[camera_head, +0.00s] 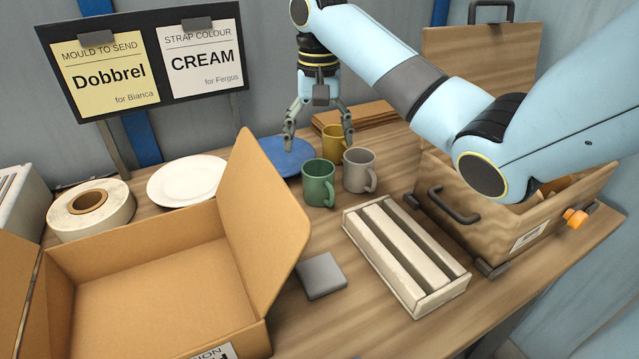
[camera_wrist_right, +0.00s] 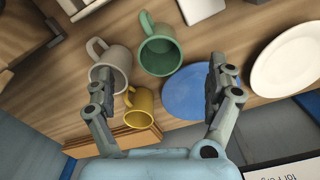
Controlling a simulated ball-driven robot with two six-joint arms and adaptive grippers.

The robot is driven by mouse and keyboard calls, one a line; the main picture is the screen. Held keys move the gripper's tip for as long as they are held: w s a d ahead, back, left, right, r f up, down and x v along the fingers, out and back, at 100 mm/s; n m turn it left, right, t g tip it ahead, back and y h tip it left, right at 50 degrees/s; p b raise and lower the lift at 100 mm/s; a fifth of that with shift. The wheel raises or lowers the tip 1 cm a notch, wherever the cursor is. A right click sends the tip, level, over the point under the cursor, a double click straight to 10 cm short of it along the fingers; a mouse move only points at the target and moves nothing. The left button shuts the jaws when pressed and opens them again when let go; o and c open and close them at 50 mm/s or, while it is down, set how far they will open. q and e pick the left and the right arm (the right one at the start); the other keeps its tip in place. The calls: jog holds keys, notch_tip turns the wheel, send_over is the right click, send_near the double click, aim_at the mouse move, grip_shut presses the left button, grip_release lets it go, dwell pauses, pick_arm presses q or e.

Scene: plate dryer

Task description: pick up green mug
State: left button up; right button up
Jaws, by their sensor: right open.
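The green mug (camera_head: 319,183) stands upright on the wooden table, in front of a blue plate (camera_head: 287,157). A grey mug (camera_head: 357,170) stands just right of it and a yellow mug (camera_head: 335,143) behind. My right gripper (camera_head: 319,145) is open and empty, above and behind the green mug, over the blue plate and yellow mug. In the right wrist view the green mug (camera_wrist_right: 159,50) lies beyond the spread fingertips (camera_wrist_right: 159,88), with its handle toward the top. The grey mug (camera_wrist_right: 111,62) is behind the left finger there. My left gripper is not in view.
An open cardboard box (camera_head: 160,290) fills the front left, its raised flap near the green mug. A slotted white rack (camera_head: 405,255) and a grey square block (camera_head: 321,275) lie in front. A wooden crate (camera_head: 500,225) stands right. A white plate (camera_head: 187,180) and tape roll (camera_head: 90,207) are left.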

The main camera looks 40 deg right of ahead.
aim_at(318, 182)
notch_tip(318, 182, down, 6)
jog(key=f, duration=0.4)
jog(key=w+f, duration=0.1)
jog(key=shift+d+f, duration=0.4)
jog(key=shift+s, duration=0.1)
jog(key=shift+c, duration=0.3)
jog(key=c, duration=1.4)
